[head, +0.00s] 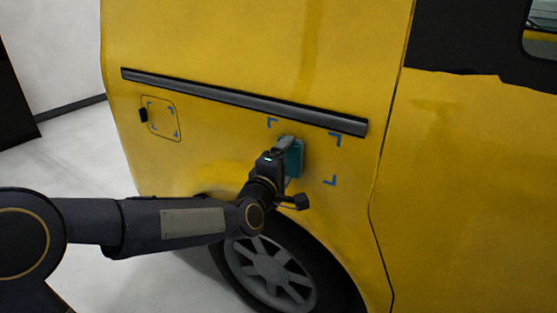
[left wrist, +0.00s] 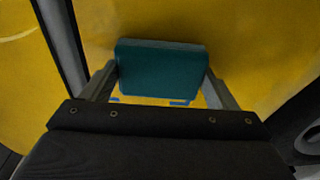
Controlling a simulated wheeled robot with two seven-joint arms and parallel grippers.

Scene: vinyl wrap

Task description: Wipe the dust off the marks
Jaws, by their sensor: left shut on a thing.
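The yellow vehicle side (head: 230,135) carries blue corner marks (head: 335,139) around a patch below the dark trim strip. More blue corner marks (head: 154,122) lie around the fuel flap at left. My left gripper (head: 287,147) is shut on a teal block-shaped wiping pad (head: 295,160) within the right patch, at or very close to the panel; I cannot tell if it touches. In the left wrist view the pad (left wrist: 162,68) sits between both fingers, with blue marks (left wrist: 180,102) partly visible below it. The lower left corner of the patch is hidden by my arm. My right gripper is out of view.
The dark trim strip (head: 240,99) runs above the marks. A wheel (head: 270,273) sits below my left wrist. A door seam and dark window area are at right. The pale floor (head: 70,160) is clear at left.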

